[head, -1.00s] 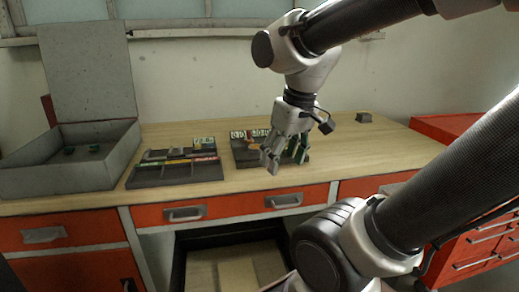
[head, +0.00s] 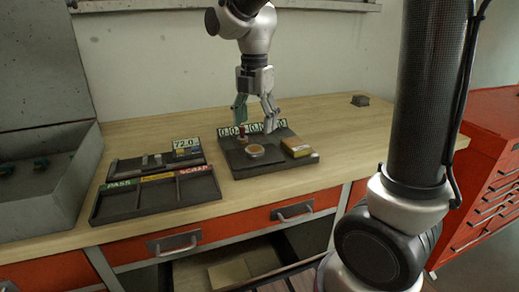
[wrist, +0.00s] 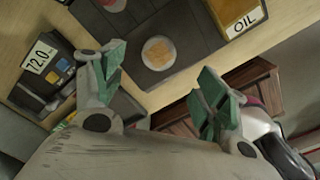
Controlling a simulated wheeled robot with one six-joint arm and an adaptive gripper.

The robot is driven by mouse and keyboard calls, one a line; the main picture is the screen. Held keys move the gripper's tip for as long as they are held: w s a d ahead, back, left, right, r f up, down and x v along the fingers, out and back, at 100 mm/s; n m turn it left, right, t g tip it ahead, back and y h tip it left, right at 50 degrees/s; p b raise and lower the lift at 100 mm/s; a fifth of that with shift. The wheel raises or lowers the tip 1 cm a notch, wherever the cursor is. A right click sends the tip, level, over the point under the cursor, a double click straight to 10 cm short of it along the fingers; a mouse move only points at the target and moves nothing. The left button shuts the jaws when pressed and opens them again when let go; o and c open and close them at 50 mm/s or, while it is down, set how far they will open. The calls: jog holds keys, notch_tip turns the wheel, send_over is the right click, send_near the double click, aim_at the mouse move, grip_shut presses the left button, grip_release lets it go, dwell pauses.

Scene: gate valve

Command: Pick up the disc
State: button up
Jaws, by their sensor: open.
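A round tan disc with a pale rim (head: 255,151) lies flat on a dark tray (head: 240,171) on the wooden bench in the head view. The disc also shows in the wrist view (wrist: 158,52), on the dark tray surface. My gripper (head: 257,116) points down above the back part of the tray, apart from the disc. In the wrist view its green-padded fingers (wrist: 160,82) are spread wide with nothing between them, and the disc shows beyond their tips.
A yellow box marked OIL (head: 297,147) sits right of the disc. A small reddish-topped piece (head: 242,132) and number displays stand behind. A sorting tray marked PASS and SCRAP (head: 157,193) lies left. A grey open case (head: 55,165) is farther left.

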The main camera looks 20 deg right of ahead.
aim_at(255, 149)
jog(key=shift+f, duration=0.25)
notch_tip(255, 149, down, 7)
jog(key=shift+a+f, duration=0.1)
jog(key=shift+f, duration=0.05)
jog(key=shift+n, duration=0.3)
jog(key=c, duration=1.4)
